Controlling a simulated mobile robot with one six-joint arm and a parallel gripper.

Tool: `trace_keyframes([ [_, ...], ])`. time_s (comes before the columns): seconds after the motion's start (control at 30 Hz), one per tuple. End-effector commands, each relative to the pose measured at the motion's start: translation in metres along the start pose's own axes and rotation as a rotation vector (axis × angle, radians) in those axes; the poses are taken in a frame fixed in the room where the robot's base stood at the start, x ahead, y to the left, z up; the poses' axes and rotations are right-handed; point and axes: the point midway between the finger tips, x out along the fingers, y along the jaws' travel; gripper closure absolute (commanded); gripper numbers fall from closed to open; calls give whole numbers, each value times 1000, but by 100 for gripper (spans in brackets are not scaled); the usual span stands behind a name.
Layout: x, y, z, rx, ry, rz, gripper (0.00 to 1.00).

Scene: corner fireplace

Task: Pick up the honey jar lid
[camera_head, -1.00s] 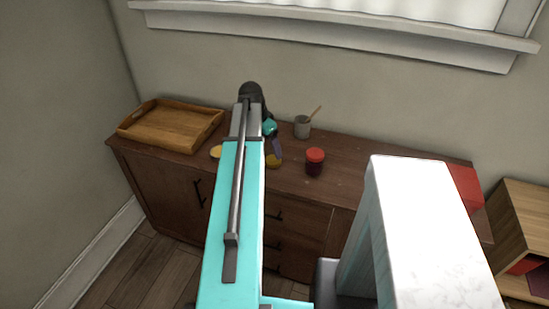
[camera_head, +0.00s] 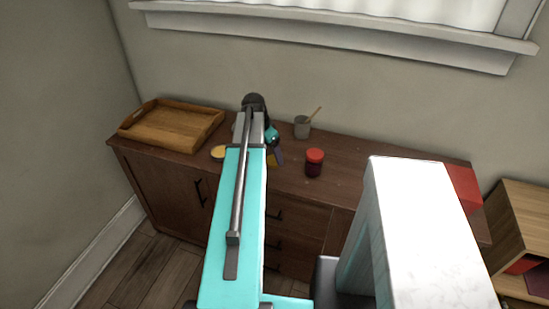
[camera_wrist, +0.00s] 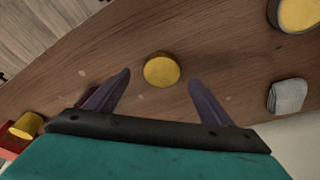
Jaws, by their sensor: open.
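A yellow round piece (camera_wrist: 161,70), which looks like the honey jar lid, lies on the brown wooden cabinet top. In the wrist view it sits between and slightly beyond the fingertips of my gripper (camera_wrist: 159,77). My gripper is open, its two purple fingers spread either side of the lid in the picture, with nothing held. How high the fingers are above the lid I cannot tell. In the head view the lid (camera_head: 271,161) is partly hidden by my arm and a finger.
A second yellow-topped round thing (camera_head: 219,152) lies left of my arm. A red-lidded jar (camera_head: 314,163) and a grey cup with a stick (camera_head: 302,128) stand to the right. A wooden tray (camera_head: 172,128) is at the left end. A grey object (camera_wrist: 287,96) shows in the wrist view.

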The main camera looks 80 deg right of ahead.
Motion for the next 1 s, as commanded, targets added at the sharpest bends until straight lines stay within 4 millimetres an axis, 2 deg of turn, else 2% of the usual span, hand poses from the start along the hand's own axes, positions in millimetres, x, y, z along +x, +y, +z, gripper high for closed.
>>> trace_keyframes([
  [0.2,20,-1,0,0,-1,2,25],
  [0.4,31,0,0,1,0,1,25],
  [0.97,32,0,0,1,0,0,25],
  [1.0,32,0,0,1,0,0,28],
])
